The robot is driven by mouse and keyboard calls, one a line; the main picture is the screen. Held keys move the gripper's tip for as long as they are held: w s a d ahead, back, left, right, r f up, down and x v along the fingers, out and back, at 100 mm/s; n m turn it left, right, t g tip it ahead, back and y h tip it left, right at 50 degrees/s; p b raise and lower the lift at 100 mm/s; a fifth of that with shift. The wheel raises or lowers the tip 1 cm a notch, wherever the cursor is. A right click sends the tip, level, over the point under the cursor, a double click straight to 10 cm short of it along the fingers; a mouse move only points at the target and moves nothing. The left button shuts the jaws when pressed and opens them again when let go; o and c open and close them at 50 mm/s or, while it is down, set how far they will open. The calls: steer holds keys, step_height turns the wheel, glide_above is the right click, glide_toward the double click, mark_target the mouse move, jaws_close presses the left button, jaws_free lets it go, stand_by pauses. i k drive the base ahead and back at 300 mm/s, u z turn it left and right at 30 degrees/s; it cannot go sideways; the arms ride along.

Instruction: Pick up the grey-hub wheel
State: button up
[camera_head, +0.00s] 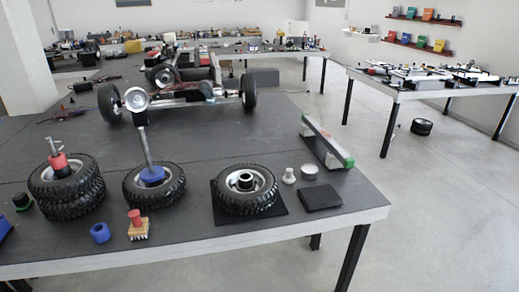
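Three groups of black-tyred wheels rest along the front of the dark table. The right wheel (246,207) lies flat on a black square mat (281,209), with a grey rim and a dark round centre. The middle wheel (155,197) lies flat with a silvery rim, a blue collar (152,175) at its centre and a metal rod rising from it. At the left, a stack of wheels (67,205) has a red part (60,165) at its centre. The right wheel's centre looks greyest, but I cannot tell hub colours for certain. My gripper is not in view.
A wheeled chassis (185,95) stands behind the wheels. A blue ring (100,232) and a red-topped peg (136,220) sit in front. A green-ended bar (325,142), a white knob (289,176) and a black block (320,197) lie to the right. Another wheel (421,127) is on the floor.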

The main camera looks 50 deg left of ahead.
mark_target(247, 189)
steer(key=i, duration=1.55)
steer(key=u, duration=2.65)
